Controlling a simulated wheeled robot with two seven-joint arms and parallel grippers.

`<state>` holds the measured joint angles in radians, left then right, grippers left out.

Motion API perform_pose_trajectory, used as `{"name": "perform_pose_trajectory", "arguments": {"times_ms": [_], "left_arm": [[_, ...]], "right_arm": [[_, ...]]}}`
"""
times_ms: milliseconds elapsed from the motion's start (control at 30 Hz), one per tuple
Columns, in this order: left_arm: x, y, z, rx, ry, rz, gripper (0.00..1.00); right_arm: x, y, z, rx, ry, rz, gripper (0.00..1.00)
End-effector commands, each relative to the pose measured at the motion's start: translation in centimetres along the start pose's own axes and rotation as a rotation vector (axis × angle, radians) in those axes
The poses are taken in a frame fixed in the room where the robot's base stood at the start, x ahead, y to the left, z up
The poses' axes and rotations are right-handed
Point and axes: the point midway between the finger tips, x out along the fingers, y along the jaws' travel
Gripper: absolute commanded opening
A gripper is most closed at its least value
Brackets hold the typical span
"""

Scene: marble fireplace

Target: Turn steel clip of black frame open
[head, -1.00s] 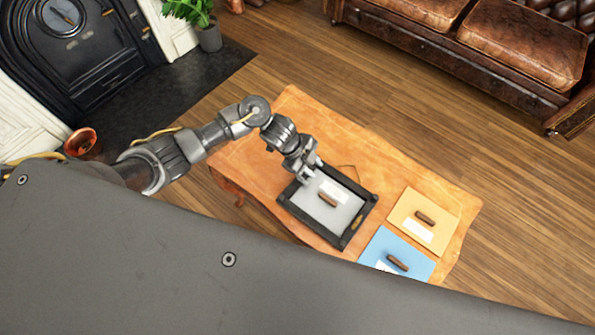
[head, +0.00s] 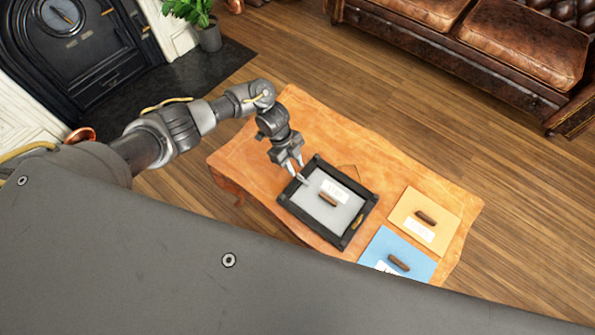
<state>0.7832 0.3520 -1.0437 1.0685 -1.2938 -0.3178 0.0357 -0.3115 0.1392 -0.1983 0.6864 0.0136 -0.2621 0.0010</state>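The black frame (head: 301,216) lies on the wooden table, with a grey panel (head: 326,211) inside it. The panel carries a white label (head: 334,191) and a brown handle (head: 328,200). A brass-coloured piece (head: 358,222) shows on the frame's right side. The steel clip is too small to make out clearly; the fingertips may hide it. My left gripper (head: 299,177) is over the frame's upper-left side, pointing down, its fingers apart at the tips. I cannot tell if it touches the frame. My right gripper is not in view.
On the table (head: 400,180), a yellow panel (head: 410,205) and a blue panel (head: 385,245), each with a brown handle, lie right of the frame. The table's upper-left part is clear. A leather sofa (head: 500,50) stands beyond.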

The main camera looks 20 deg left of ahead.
Motion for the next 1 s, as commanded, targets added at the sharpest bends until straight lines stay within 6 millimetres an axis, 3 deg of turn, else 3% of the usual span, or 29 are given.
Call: {"name": "perform_pose_trajectory", "arguments": {"times_ms": [200,600,800,1000], "left_arm": [[2.8,0.0,0.0,0.000,0.000,0.001,0.28],[3.4,0.0,0.0,0.001,0.000,0.000,0.28],[3.4,0.0,0.0,0.001,0.000,0.000,0.02],[3.4,0.0,0.0,0.001,0.000,0.000,0.00]], "right_arm": [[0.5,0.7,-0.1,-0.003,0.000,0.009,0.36],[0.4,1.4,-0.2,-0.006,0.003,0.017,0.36],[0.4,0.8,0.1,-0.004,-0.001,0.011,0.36],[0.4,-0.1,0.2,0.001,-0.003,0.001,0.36]]}}
